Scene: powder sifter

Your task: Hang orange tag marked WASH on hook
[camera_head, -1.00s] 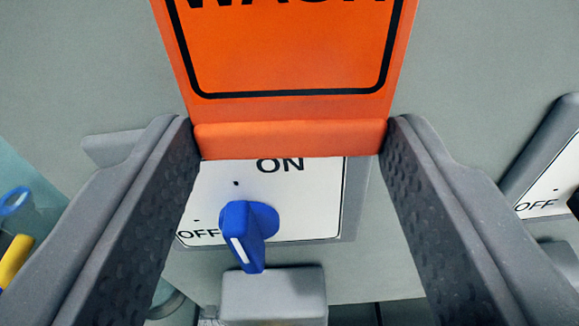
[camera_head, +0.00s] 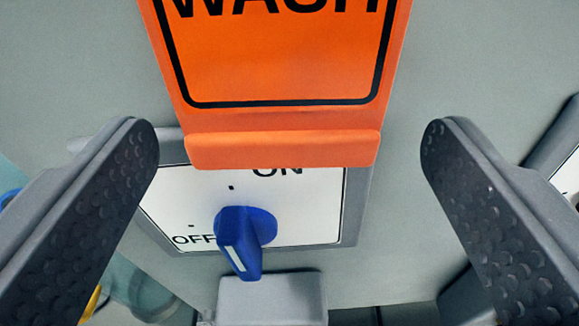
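The orange tag (camera_head: 280,70) with black WASH lettering and a black border hangs in the upper middle of the head camera view. Its top is cut off by the frame, so the hook and any hole in the tag are out of sight. A thicker orange lip (camera_head: 283,150) runs along its lower edge. My gripper (camera_head: 288,145) is open, with one grey dimpled finger on each side of the tag. Both fingers stand clear of the tag's edges, with a gap on each side.
Behind and below the tag is a white ON/OFF plate (camera_head: 310,215) with a blue rotary knob (camera_head: 243,240). A grey block (camera_head: 270,298) sits under the knob. Another switch plate (camera_head: 568,178) shows at the right edge. The grey panel (camera_head: 480,60) around the tag is bare.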

